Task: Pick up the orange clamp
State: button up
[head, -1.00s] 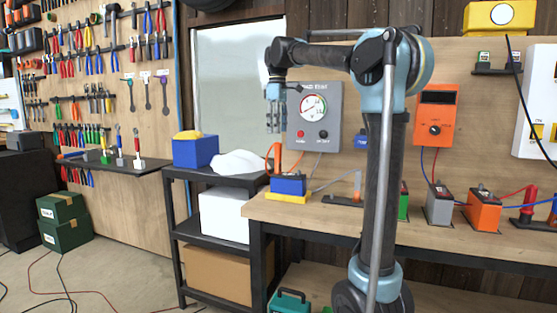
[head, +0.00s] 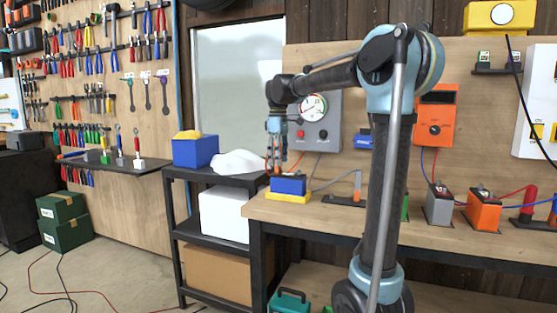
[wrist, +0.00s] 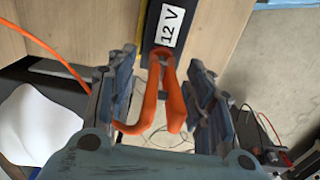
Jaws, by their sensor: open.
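The orange clamp (wrist: 174,102) stands between my gripper's two fingers in the wrist view, with bare gaps on both sides. Its far end meets a dark block marked "12 V" (wrist: 165,30). My gripper (wrist: 161,68) is open around the clamp and does not visibly touch it. In the head view my gripper (head: 277,168) points down at the left end of the workbench, just above and behind the blue block with a yellow base (head: 289,195). The clamp is mostly hidden there by my fingers.
A black cart (head: 213,176) with a blue bin (head: 195,152) and a white cloth-like heap (head: 238,162) stands left of the workbench (head: 330,212). A grey gauge box (head: 328,130) is on the wall behind my gripper. Grey and orange batteries stand farther right.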

jog(key=shift+f, duration=0.3)
jog(key=shift+c, duration=0.6)
grip_shut()
notch_tip(320, 180, up, 10)
jog(key=shift+r, duration=0.1)
dwell(0.3)
